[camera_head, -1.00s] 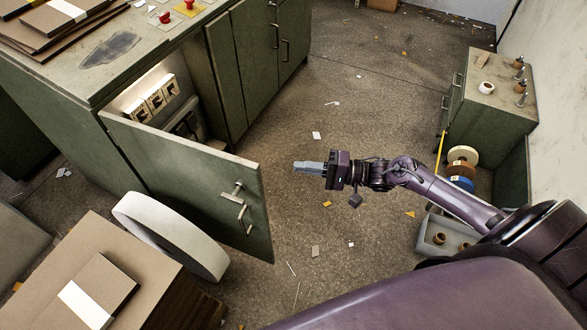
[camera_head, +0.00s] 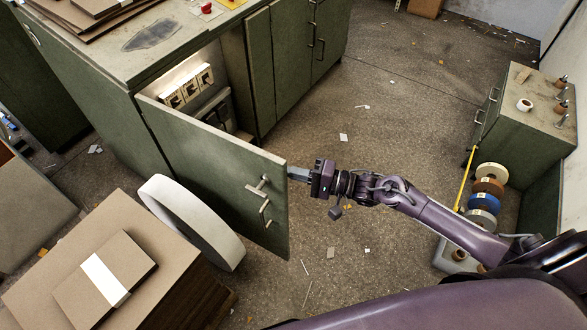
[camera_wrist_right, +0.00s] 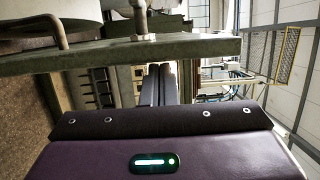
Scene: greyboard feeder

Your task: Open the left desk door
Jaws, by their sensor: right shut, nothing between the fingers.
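The left desk door (camera_head: 215,165) is a green panel standing open, swung out from the cabinet. A metal handle (camera_head: 262,197) is on its outer face near the free edge. My right gripper (camera_head: 298,174) is shut and empty. Its fingertips are at the upper part of the door's free edge, seeming to reach just behind it; I cannot tell if they touch. In the right wrist view the two fingers (camera_wrist_right: 158,85) lie together, and the door's edge (camera_wrist_right: 120,52) crosses in front of them. My left gripper is not in view.
The green cabinet (camera_head: 150,70) shows sockets (camera_head: 187,86) inside its opening. A white roll (camera_head: 190,222) and a cardboard stack (camera_head: 170,290) stand in front of the door. A side cabinet (camera_head: 520,120) with tape rolls (camera_head: 485,203) stands right.

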